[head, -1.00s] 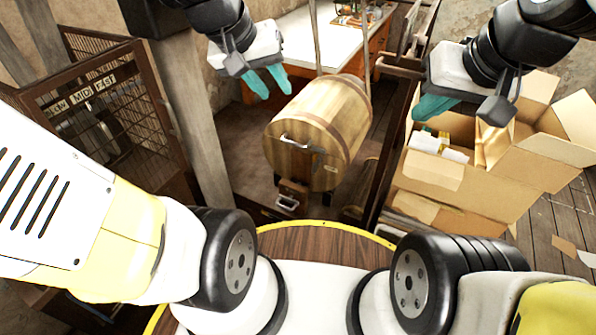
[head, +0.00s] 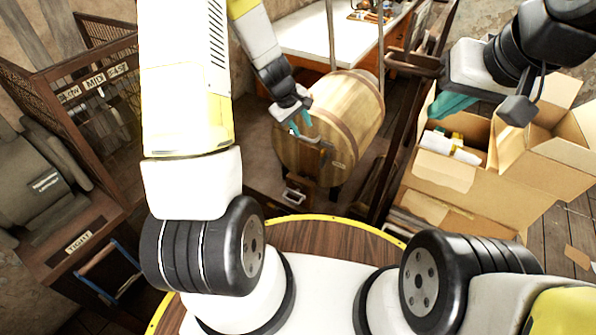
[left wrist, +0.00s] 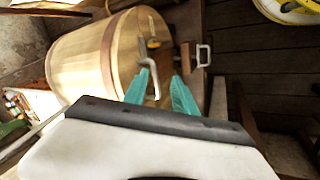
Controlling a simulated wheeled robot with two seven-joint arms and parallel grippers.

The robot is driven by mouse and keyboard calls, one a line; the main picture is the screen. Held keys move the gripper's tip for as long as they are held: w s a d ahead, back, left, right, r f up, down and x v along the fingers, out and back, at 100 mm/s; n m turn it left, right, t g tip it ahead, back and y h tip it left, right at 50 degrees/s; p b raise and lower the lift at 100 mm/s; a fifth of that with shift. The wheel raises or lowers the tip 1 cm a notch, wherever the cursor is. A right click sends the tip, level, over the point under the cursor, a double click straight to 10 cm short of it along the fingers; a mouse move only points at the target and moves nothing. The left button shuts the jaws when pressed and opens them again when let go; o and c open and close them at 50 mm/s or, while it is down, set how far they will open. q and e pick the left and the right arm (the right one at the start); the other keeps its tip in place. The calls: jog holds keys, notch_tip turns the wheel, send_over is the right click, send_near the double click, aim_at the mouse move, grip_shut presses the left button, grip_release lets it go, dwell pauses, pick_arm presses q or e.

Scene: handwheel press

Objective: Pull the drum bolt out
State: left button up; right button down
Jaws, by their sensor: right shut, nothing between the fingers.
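The wooden drum (head: 345,115) hangs with its round end facing me. On that end a bent metal rod, apparently the drum bolt (left wrist: 152,72), sits in a dark bracket; in the head view my left gripper partly covers it. My left gripper (head: 300,124) is just in front of the drum end. In the left wrist view its teal fingers (left wrist: 162,84) are apart, with the bent rod showing between them; I cannot tell whether they touch it. A metal loop handle (head: 293,195) is on a block below the drum. My right gripper (head: 450,105) is shut and empty, well right of the drum.
Open cardboard boxes (head: 485,185) stand at the right below my right gripper. A dark post and rail stand between drum and boxes. A mesh cage (head: 100,95) is at the left, and a white-topped bench (head: 320,38) is behind the drum.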

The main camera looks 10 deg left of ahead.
pick_arm(q)
notch_tip(320, 180, down, 12)
jog(key=a+n+g+y, duration=0.1)
jog(key=a+n, duration=0.1)
jog(key=n+g+y, duration=0.1)
jog(key=n, duration=0.2)
send_near(291, 200)
jog(key=x, duration=0.8)
jog(key=shift+r, duration=0.1)
jog(key=shift+c, duration=0.4)
grip_shut()
